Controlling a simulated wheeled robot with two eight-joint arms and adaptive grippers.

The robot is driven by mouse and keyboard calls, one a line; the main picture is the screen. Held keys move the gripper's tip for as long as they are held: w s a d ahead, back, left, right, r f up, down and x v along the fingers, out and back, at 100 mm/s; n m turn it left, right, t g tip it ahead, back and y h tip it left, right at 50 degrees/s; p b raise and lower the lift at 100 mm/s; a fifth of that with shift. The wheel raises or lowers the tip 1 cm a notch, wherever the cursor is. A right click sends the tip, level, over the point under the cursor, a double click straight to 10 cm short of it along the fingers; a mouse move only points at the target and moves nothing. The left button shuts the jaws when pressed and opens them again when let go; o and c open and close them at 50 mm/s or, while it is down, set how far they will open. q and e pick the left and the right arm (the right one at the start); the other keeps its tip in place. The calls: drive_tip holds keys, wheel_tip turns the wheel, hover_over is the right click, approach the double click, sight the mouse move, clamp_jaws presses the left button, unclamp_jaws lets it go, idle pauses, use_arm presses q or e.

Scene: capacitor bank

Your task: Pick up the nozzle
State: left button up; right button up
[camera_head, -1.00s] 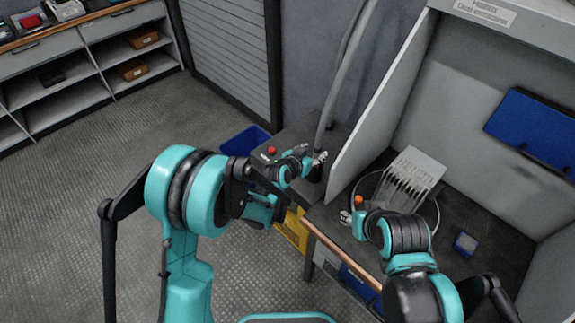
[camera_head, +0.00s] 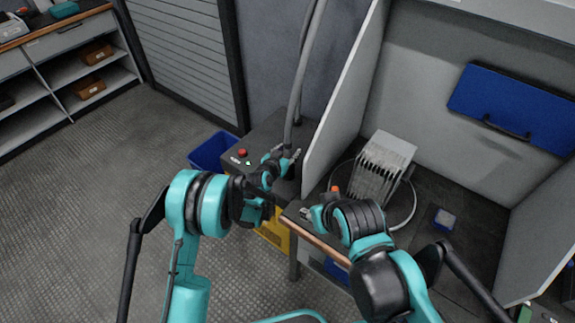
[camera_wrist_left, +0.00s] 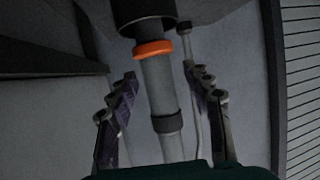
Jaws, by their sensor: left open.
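In the left wrist view a grey tube with an orange ring (camera_wrist_left: 152,49) and a dark collar stands between my open left fingers (camera_wrist_left: 160,78); it appears to be the nozzle, with a gap on each side. In the head view my left gripper (camera_head: 283,156) is at the lower end of the grey hose (camera_head: 300,85), above the dark cabinet; the nozzle is mostly hidden there. My right gripper (camera_head: 306,213) is over the left front edge of the workbench, apart from the hose, and too small to tell open or shut.
The booth's side wall (camera_head: 341,95) rises close right of the hose. A ribbed grey part (camera_head: 384,170) stands on the bench. The floor at left is free.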

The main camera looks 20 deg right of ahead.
use_arm(q)
clamp_jaws()
drive_tip(key=shift+r, duration=0.15)
